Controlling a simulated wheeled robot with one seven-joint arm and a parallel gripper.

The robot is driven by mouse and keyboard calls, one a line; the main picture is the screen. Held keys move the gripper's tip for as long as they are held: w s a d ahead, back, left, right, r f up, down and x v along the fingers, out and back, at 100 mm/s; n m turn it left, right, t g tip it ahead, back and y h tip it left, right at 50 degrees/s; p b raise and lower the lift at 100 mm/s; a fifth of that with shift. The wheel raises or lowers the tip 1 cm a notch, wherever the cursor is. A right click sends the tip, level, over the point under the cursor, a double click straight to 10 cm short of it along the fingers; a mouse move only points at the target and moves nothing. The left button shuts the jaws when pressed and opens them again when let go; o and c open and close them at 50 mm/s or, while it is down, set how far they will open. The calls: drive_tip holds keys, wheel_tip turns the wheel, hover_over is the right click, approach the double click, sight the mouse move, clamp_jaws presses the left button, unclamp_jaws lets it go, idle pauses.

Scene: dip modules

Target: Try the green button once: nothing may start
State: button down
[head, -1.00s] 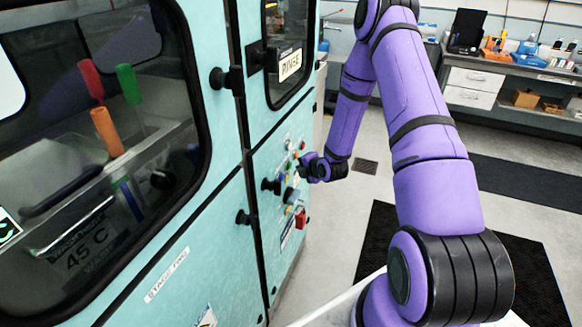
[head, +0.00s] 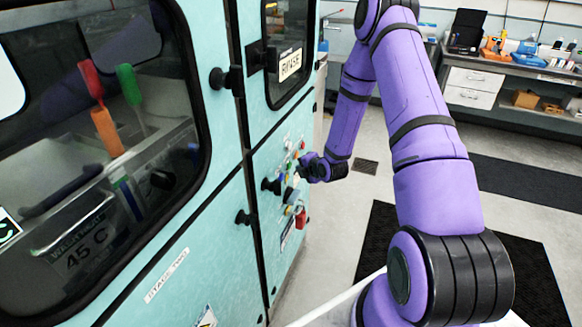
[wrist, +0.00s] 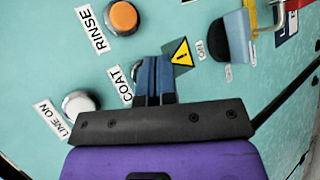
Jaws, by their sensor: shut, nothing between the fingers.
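My gripper (wrist: 155,80) is shut, its blue fingers together and empty, close in front of the teal control panel (wrist: 150,28). In the head view my gripper (head: 304,168) is at the panel's right part. The fingers stand beside the COAT label (wrist: 120,84) and cover the spot there. No green button shows in the wrist view; what sits behind the fingers is hidden. I cannot tell whether the fingertips touch the panel. In the head view the panel's small controls are too small to tell apart surely.
An orange button (wrist: 123,16) by the RINSE label and a white button (wrist: 78,103) by LINE ON are near the fingers. A warning triangle (wrist: 182,55) and a black knob with a blue-grey handle (wrist: 238,37) are to the right. Open floor (head: 345,215) lies right of the cabinet.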

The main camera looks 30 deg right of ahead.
idle(0.4)
drive_tip(key=shift+w+a, duration=0.25)
drive_tip(key=shift+w, duration=0.1)
drive_tip(key=shift+w+a, duration=0.3)
drive_tip(key=shift+w, duration=0.05)
idle(0.8)
drive_tip(key=shift+s+d, duration=0.1)
idle(0.3)
drive_tip(key=shift+s+d, duration=0.4)
drive_tip(key=shift+s, duration=0.15)
drive_tip(key=s+d, duration=0.1)
drive_tip(key=s, duration=0.1)
drive_tip(key=s+d, duration=0.2)
idle(0.6)
idle(0.6)
